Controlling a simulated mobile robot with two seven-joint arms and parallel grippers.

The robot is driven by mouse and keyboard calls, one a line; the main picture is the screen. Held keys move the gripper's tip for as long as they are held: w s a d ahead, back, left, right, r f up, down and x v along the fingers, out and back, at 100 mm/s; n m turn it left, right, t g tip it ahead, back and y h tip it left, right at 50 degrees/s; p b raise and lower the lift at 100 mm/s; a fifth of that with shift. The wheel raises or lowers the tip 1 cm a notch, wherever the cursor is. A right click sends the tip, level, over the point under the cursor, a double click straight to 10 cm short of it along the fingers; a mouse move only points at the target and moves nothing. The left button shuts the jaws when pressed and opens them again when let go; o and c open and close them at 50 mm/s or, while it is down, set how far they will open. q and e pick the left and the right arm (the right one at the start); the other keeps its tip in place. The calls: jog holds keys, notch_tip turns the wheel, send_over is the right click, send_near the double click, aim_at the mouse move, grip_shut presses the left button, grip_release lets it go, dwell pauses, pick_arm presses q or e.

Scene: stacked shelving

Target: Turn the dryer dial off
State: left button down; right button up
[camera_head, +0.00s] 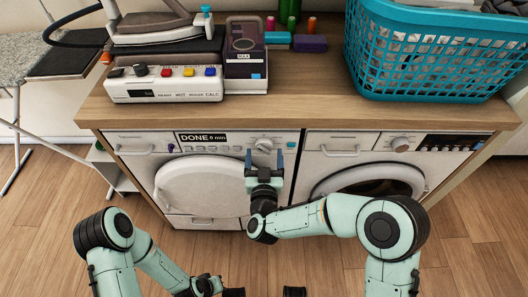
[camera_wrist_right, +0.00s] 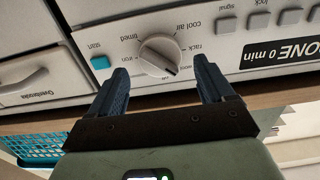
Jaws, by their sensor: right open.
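The dryer dial (camera_head: 264,144) is a round light knob on the panel of the left machine, the dryer (camera_head: 203,185). In the right wrist view the dial (camera_wrist_right: 159,57) shows large, with printed settings such as "timed", "cool air" and "rack" around it. My right gripper (camera_head: 264,160) is just below the dial in the head view. In the wrist view its two blue fingers (camera_wrist_right: 161,78) are open, one to each side of the dial's lower part; contact cannot be told. My left gripper (camera_head: 218,290) is low at the bottom edge, away from the machines.
The dryer display (camera_head: 202,137) reads "DONE 0 min". A teal start button (camera_wrist_right: 100,62) is beside the dial. A second machine (camera_head: 370,170) stands to the right. The wooden top (camera_head: 300,95) above holds a steam iron station (camera_head: 165,75) and a blue basket (camera_head: 430,55).

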jog(key=shift+w, duration=1.1)
pick_arm(q)
jog(key=shift+w+a+f, duration=0.15)
jog(key=shift+w, duration=0.1)
pick_arm(e)
jog(key=c, duration=1)
jog(key=shift+f+m+b, duration=0.1)
jog(key=shift+m+b, duration=0.7)
jog(key=shift+m, duration=0.5)
jog(key=shift+c, duration=0.2)
jog(key=shift+d+m+b, duration=0.1)
jog(key=shift+m+b, duration=0.35)
jog(key=shift+m, duration=0.35)
jog(key=m+b, duration=0.1)
jog(key=m, duration=0.2)
pick_arm(q)
jog(key=s+a+f+g+b, duration=0.1)
jog(key=s+a+f, duration=0.1)
jog(key=f, duration=0.5)
jog(key=shift+s+a+n, duration=0.15)
jog(key=shift+s+n, duration=0.15)
jog(key=shift+s, duration=0.3)
pick_arm(e)
jog(key=shift+m, duration=0.9)
